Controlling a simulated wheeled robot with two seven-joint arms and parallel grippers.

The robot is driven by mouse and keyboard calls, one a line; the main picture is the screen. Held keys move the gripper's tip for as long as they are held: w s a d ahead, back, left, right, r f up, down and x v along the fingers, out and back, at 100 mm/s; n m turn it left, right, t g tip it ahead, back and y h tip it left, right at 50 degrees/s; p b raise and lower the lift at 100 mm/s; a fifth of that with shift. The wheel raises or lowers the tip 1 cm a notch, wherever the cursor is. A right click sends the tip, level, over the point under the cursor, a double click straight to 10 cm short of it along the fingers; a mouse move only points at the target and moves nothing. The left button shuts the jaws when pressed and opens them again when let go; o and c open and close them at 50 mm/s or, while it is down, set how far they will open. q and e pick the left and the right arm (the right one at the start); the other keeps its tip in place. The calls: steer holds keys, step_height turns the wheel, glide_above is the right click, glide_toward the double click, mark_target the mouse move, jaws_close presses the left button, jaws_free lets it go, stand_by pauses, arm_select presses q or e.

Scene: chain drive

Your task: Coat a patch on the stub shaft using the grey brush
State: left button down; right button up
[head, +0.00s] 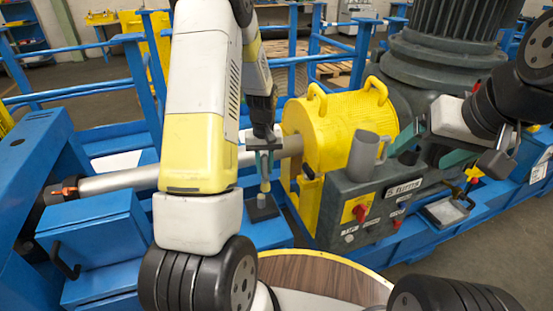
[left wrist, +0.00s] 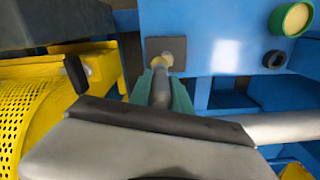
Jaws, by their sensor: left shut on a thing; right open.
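The silver stub shaft (head: 120,180) runs from a dark-and-orange end piece on the left toward the yellow guard; my left arm hides part of it. It crosses the right of the left wrist view (left wrist: 290,126). My left gripper (head: 264,165) is shut on the grey brush (left wrist: 159,88), whose grey handle sits between greenish fingers. The brush points down, its tan tip (left wrist: 160,63) over a small dark square block (head: 262,209). I cannot tell whether tip and block touch. My right gripper (head: 424,148) is open, beside the grey mug.
The yellow guard (head: 345,130) stands right of my left gripper. A grey mug (head: 364,157) stands on the control box (head: 345,222), which has red knobs. A blue box (head: 95,235) with a handle is at left. A wooden round top (head: 325,282) lies in front.

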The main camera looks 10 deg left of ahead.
mark_target(265, 155)
arm_select(q)
steer(key=shift+d+r, duration=0.1)
steer(key=shift+r, duration=2.5)
steer(key=shift+w, duration=0.1)
